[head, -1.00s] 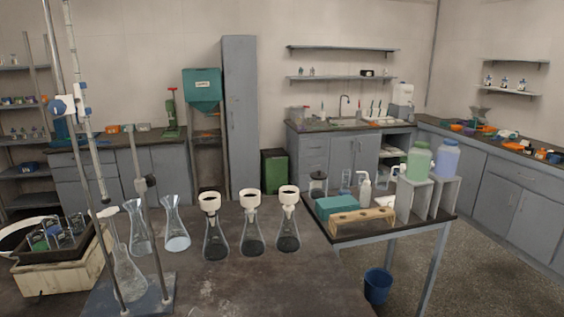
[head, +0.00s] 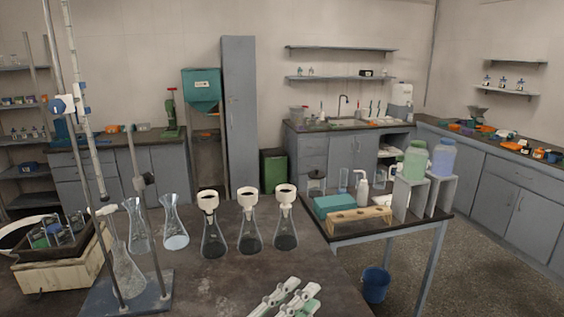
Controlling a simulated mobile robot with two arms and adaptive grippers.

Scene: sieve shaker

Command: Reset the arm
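My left gripper (head: 294,291) shows at the bottom edge of the head view, low over the front of the dark bench (head: 210,285). Only its pale finger parts with green patches are in the picture; the rest is cut off by the frame. I see nothing held, but I cannot tell whether it is open or shut. It is in front of the three flasks with white funnels, apart from them in the picture. My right gripper is not in view.
Three funnel flasks (head: 248,235) stand upright mid-bench. A side table (head: 345,235) holds a teal box and bottles. A blue bucket (head: 376,285) sits on the floor.

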